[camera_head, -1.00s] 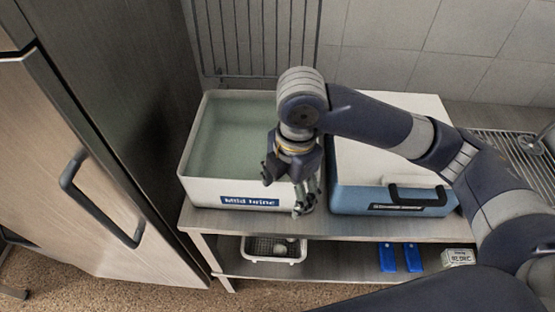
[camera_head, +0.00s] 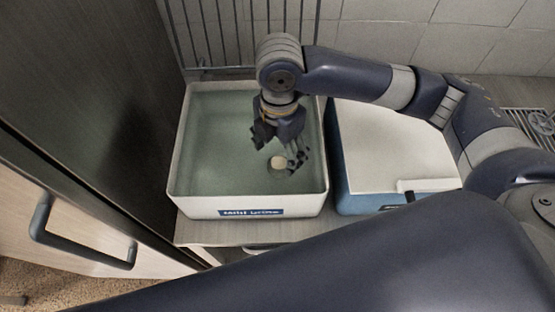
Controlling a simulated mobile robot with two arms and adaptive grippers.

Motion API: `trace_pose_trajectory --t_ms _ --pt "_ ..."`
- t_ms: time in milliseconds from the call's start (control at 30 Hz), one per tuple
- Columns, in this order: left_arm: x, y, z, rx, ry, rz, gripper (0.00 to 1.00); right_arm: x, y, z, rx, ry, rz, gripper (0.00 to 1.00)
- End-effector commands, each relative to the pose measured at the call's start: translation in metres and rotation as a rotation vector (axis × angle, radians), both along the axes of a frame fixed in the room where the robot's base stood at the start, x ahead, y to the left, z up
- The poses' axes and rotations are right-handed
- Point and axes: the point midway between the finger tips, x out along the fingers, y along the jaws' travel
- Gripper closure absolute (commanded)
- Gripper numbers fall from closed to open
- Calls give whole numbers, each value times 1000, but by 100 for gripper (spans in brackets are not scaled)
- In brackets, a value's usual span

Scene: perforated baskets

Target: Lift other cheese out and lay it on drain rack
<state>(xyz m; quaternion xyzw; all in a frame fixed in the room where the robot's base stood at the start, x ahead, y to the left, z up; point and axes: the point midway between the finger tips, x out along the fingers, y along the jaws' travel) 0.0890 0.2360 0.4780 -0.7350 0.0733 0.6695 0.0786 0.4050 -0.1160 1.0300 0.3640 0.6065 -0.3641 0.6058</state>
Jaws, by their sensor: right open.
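A round, pale cheese (camera_head: 278,162) shows in the greenish liquid of the white tub (camera_head: 325,192) labelled "Mild brine". My right gripper (camera_head: 279,154) is open over the tub, pointing down. Its fingers are on either side of the cheese as seen from here, and part of the cheese is hidden by them. I cannot tell whether they touch it. A wire rack (camera_head: 513,120) shows at the right edge, partly behind my right arm; I cannot tell whether it is the drain rack. My left gripper is not in view.
A blue box with a white lid (camera_head: 385,150) stands right of the tub. A vertical wire grid (camera_head: 235,30) is behind the tub. My own arm covers the lower right.

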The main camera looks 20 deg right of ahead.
Motion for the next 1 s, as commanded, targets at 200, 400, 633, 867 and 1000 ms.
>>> trace_pose_trajectory --t_ms 200,400,633,867,1000 --pt "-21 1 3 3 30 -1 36 0 0 -17 0 1 1 32" --pt "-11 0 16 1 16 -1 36 -2 -1 -44 -3 4 0 32" --pt "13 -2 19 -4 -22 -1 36 -1 0 -66 -2 -1 1 32" --pt "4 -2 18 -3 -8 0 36 -1 0 -67 -1 -2 2 41" --pt "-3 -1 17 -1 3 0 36 -1 0 -67 -1 -2 2 73"
